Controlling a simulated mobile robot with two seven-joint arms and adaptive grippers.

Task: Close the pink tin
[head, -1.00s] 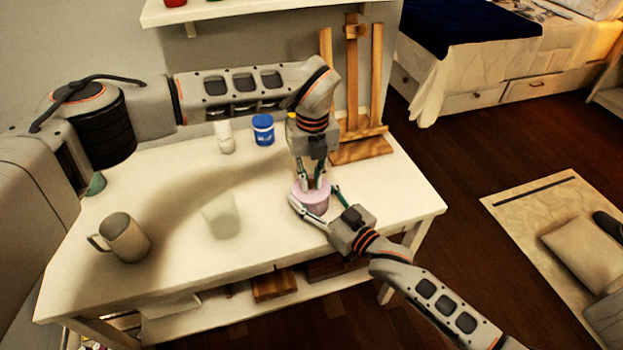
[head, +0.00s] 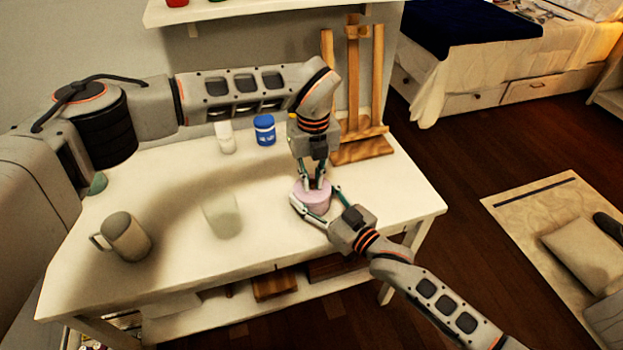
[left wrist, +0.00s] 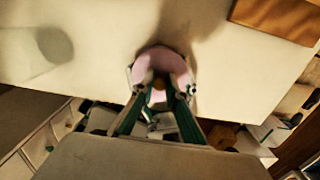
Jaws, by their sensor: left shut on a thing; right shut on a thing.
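The pink tin (head: 313,199) stands on the white table near its right front part. My left gripper (head: 314,186) comes down from above and is shut on the top of the tin, where a lid would sit. My right gripper (head: 314,206) reaches in from the front right, its fingers around the sides of the tin's body. In the left wrist view the pink tin (left wrist: 163,62) lies at the tips of my left gripper (left wrist: 160,95). The fingers hide much of the tin's top, so I cannot tell how the lid sits.
A grey mug (head: 125,238) and a pale translucent cup (head: 222,216) stand to the left. A white bottle (head: 225,138) and a blue jar (head: 264,130) stand at the back. A wooden easel (head: 352,90) stands behind the tin. The table middle is mostly clear.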

